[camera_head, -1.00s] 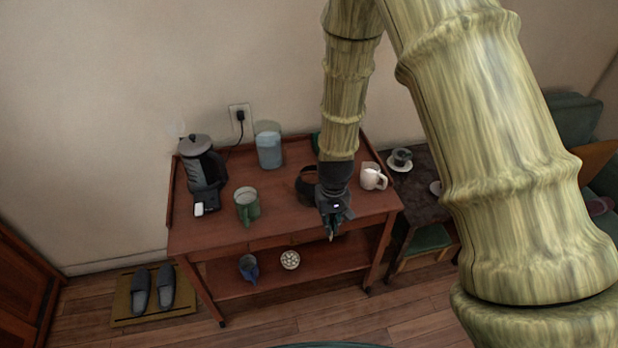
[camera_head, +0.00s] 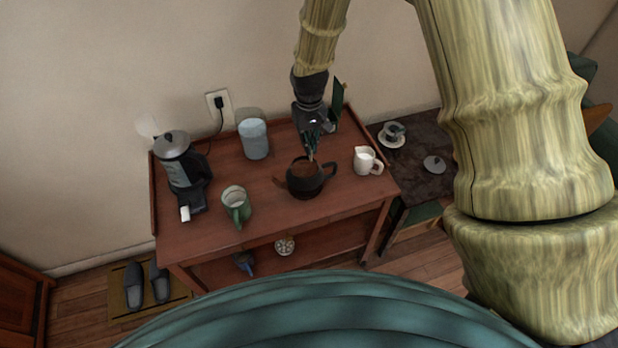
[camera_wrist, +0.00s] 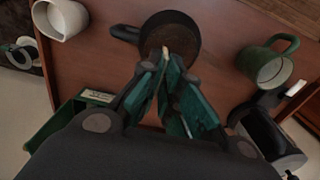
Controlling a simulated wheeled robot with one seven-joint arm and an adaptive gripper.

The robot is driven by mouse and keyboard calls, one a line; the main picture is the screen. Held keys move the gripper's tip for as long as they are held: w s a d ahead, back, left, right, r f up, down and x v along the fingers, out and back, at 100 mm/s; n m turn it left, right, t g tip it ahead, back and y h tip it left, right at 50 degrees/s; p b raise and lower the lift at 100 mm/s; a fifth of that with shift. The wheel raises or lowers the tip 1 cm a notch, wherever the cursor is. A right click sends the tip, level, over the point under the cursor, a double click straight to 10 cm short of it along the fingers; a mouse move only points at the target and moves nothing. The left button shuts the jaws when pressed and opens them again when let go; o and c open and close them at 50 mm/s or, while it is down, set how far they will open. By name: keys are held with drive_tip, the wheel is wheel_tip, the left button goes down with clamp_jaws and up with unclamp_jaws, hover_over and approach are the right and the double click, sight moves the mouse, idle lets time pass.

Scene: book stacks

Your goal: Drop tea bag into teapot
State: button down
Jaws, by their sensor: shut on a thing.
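The dark teapot (camera_head: 300,186) stands on the wooden cart without its lid, its round opening facing up. It also shows in the wrist view (camera_wrist: 190,28), with a brown inside. My gripper (camera_head: 311,150) is over the back of the teapot's opening, pointing down. In the wrist view my gripper (camera_wrist: 168,62) is shut on a small pale thing, apparently the tea bag (camera_wrist: 163,56), which overlaps the teapot's opening in the picture. The fingers hide most of it. Its exact height above the teapot is hard to tell.
A white pitcher (camera_head: 365,160) stands close right of the teapot and a green mug (camera_head: 236,205) to its left. A kettle (camera_head: 184,165) and blue canister (camera_head: 254,140) stand farther left. A green box (camera_wrist: 72,118) is behind. A lid (camera_head: 434,164) lies on the side table (camera_head: 412,140).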

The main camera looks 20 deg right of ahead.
drive_tip(key=shift+f+b, duration=1.85)
drive_tip(key=shift+f, duration=0.85)
drive_tip(key=c, duration=1.5)
unclamp_jaws()
drive_tip(key=shift+c, duration=0.2)
drive_tip(key=shift+r, duration=0.1)
wheel_tip(320, 180, up, 12)
drive_tip(key=shift+f, duration=0.1)
